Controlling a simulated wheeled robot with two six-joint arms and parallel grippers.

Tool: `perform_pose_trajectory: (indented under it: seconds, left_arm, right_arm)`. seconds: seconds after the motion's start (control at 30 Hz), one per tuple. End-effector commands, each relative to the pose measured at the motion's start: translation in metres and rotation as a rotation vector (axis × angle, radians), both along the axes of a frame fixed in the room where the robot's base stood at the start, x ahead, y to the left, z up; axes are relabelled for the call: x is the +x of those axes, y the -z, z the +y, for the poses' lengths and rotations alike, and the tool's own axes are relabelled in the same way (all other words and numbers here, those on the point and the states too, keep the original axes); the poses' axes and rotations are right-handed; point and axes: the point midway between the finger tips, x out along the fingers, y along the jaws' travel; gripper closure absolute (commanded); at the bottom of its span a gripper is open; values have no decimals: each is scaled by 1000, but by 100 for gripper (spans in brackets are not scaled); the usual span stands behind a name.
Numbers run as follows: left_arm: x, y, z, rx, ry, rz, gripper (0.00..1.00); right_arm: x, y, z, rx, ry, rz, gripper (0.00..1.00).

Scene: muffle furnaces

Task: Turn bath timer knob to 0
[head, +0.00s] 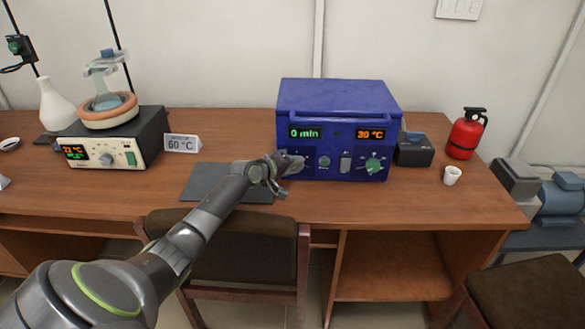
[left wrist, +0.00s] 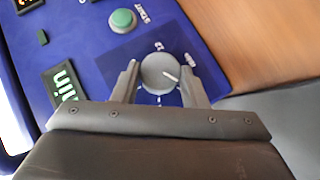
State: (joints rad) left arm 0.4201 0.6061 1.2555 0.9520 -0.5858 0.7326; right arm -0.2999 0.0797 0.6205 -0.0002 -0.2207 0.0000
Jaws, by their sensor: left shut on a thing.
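The blue bath (head: 338,103) stands on the wooden table. Its green timer display (head: 305,133) reads 0 min and its orange display (head: 372,135) reads 30 °C. My left gripper (head: 287,165) is at the lower left of the front panel and hides the timer knob in the head view. In the left wrist view, the round grey timer knob (left wrist: 156,74) with a white pointer line sits between the two fingers of my left gripper, which is shut on it. The green start button (left wrist: 122,20) is beside the knob. My right gripper is not in view.
A dark mat (head: 226,184) lies under my left arm, left of the bath. A hotplate (head: 135,148) with a flask and a 60 °C sign (head: 182,143) stand further left. A dark box (head: 414,152), white cup (head: 452,175) and red extinguisher (head: 465,135) are at right.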

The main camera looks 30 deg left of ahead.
Motion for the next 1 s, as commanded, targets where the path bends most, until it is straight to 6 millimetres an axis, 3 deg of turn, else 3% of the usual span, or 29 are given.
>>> perform_pose_trajectory:
  seconds: [0.4, 0.43, 0.6, 1.0]
  left_arm:
    - [0, -1, 0, -7, 0, -6, 84]
    - [0, -1, 0, -7, 0, -6, 60]
    - [0, -1, 0, -7, -1, -5, 39]
    - [-6, -2, 2, -4, 0, -3, 39]
  right_arm:
    - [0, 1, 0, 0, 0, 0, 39]
    - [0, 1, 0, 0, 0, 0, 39]
    - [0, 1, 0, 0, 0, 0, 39]
    - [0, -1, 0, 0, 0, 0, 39]
